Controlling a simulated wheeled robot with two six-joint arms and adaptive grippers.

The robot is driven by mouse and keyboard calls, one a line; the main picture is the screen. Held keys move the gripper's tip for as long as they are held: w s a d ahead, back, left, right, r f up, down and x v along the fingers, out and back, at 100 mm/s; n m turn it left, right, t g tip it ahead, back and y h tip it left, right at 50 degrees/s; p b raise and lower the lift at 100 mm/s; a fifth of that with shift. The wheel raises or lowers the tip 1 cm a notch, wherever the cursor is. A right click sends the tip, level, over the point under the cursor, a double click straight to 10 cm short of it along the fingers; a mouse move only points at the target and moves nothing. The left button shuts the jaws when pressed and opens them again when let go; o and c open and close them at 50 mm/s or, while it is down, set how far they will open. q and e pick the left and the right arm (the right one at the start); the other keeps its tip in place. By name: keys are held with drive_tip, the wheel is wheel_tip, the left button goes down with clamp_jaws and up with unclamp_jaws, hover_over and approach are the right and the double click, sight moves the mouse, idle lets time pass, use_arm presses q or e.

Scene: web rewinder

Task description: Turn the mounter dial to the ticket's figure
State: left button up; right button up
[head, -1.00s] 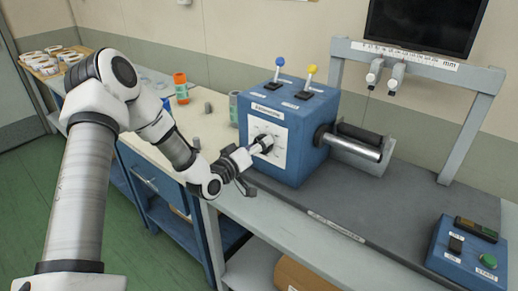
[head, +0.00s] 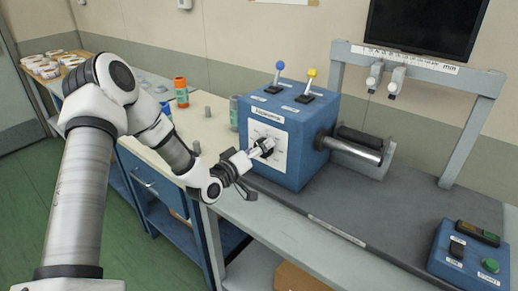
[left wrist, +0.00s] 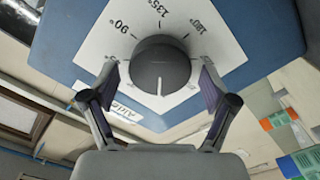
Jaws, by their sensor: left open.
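The mounter dial (left wrist: 160,66) is a round dark grey knob on a white scale plate (left wrist: 95,48), on the front of a blue box (head: 300,160). In the left wrist view its white pointer line points toward the bottom of the picture. Marks 90°, 135° and 180° read around the far side; the lower marks are partly hidden. My left gripper (left wrist: 160,66) is open, one finger on each side of the knob, with small gaps visible. In the head view the left gripper (head: 262,150) covers much of the dial. I cannot make out a ticket's figure.
Blue and yellow levers (head: 312,75) stand on the box. A metal roller (head: 355,150) sticks out to its right. A grey gantry (head: 470,125) and a blue control box (head: 468,255) stand farther right. An orange container (head: 181,90) is on the bench behind my arm.

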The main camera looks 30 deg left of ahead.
use_arm(q)
drive_tip(key=s, duration=0.7)
drive_tip(key=shift+s+a, duration=0.2)
drive_tip(key=shift+a, duration=0.1)
drive_tip(key=shift+f, duration=0.1)
